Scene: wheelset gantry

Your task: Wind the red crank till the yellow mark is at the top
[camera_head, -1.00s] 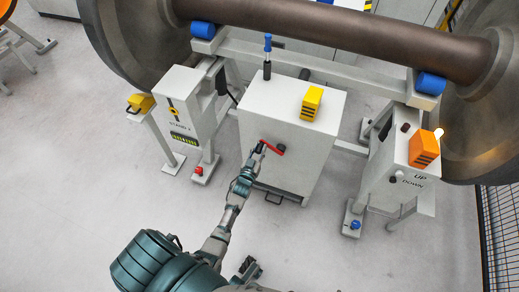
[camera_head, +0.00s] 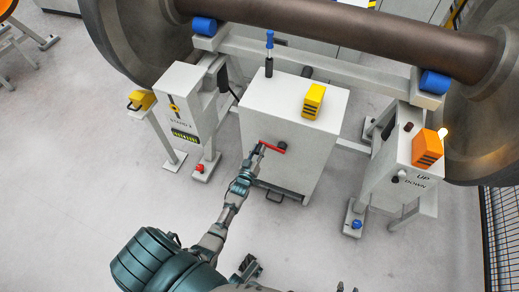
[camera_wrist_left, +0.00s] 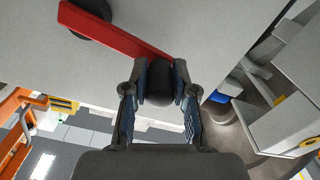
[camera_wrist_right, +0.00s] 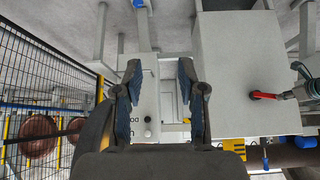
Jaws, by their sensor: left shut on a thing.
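The red crank (camera_head: 272,146) is on the front face of the grey cabinet (camera_head: 262,185). Its arm runs from a dark hub up and left to the handle end. My left gripper (camera_head: 257,151) is shut on the crank's dark knob. In the left wrist view the knob (camera_wrist_left: 158,88) sits between the two fingers, at the end of the red arm (camera_wrist_left: 120,35). My right gripper (camera_wrist_right: 160,75) is open and empty in the right wrist view, away from the crank (camera_wrist_right: 264,95). I cannot surely make out the crank's yellow mark.
A yellow box (camera_head: 313,101) and a blue-handled tool (camera_head: 269,55) stand on the cabinet. The Stand 1 post (camera_head: 187,105) is left, and an up/down post with an orange box (camera_head: 427,148) is right. The wheelset axle (camera_head: 340,28) lies behind.

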